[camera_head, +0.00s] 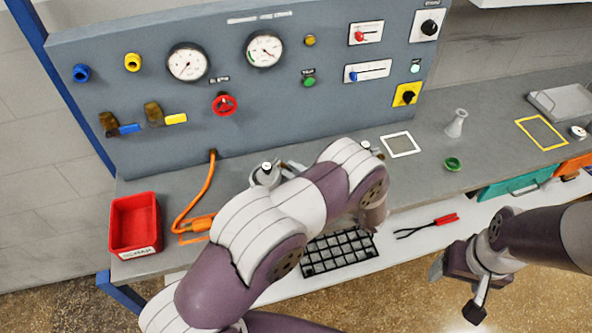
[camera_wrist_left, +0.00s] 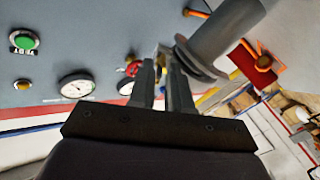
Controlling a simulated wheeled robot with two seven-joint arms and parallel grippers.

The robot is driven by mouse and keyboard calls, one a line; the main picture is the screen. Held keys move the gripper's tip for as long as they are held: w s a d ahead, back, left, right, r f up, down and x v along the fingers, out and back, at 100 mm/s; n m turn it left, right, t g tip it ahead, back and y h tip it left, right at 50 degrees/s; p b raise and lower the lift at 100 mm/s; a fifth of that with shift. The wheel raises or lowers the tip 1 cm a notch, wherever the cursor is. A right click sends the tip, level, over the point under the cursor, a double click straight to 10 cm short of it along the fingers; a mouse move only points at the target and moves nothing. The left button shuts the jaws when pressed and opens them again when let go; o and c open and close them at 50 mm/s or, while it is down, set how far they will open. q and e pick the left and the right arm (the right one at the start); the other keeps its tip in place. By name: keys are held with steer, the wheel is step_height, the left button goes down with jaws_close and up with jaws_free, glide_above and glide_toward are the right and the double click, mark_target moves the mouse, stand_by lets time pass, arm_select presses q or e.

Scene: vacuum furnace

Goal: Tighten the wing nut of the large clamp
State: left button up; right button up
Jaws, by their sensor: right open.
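In the left wrist view the two fingers of my left gripper (camera_wrist_left: 162,75) are apart and point at a small metal part beside a grey flanged pipe (camera_wrist_left: 215,48). The clamp and its wing nut cannot be made out clearly; I cannot tell whether the fingers touch or grip anything. In the head view my left arm hides this gripper. A metal fitting with a dark top (camera_head: 267,174) shows just behind the arm on the bench. My right gripper (camera_head: 457,290) is open and empty, in front of the bench at the right.
The panel (camera_head: 290,100) with gauges and valves stands behind the bench. A red bin (camera_head: 134,223) and an orange hose (camera_head: 197,197) are at the left. A black grid rack (camera_head: 340,253) and red-handled tongs (camera_head: 430,226) lie on the lower shelf. A green ring (camera_head: 453,164) lies at the right.

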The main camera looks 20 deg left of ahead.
arm_select(q)
jaws_close()
steer(key=n+b, duration=0.2)
steer(key=shift+f+n+g+b, duration=0.15)
steer(key=shift+n+g+b, duration=0.15)
steer(key=n+b, duration=0.5)
steer(key=n+g+h+b, duration=0.1)
steer(key=n+b, duration=0.4)
steer(key=shift+w+g, duration=0.1)
steer(key=shift+g, duration=0.2)
steer(key=shift+r+n+h+b, duration=0.2)
steer(key=shift+n+h+b, duration=0.1)
steer(key=shift+n+b, duration=0.8)
steer(key=shift+r+n+b, duration=0.2)
steer(key=shift+n+b, duration=0.4)
steer(key=shift+b, duration=0.1)
